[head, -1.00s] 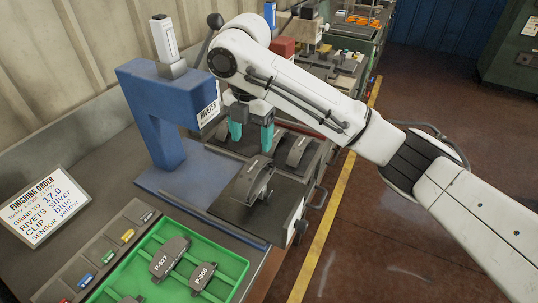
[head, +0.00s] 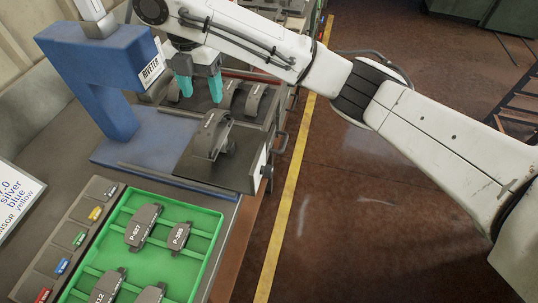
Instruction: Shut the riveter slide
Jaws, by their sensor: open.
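The blue riveter (head: 105,85) stands on the bench at the left, with a white label reading RIVETER on its head. Its dark slide (head: 193,170) sticks out to the right of the blue base plate, toward the bench's front edge. A grey brake shoe (head: 211,135) sits on the slide, with a dark round knob beside it. My gripper (head: 200,92) has teal fingers, apart and pointing down, with nothing seen between them. It is behind the slide in the picture, right of the riveter head. Whether the fingers touch anything cannot be told.
A green tray (head: 208,232) with several labelled pads lies in front. A strip of coloured clips (head: 80,238) and an order sign (head: 14,198) are at its left. More shoes (head: 255,98) lie on a dark surface behind the slide. The floor (head: 380,180) at right is clear.

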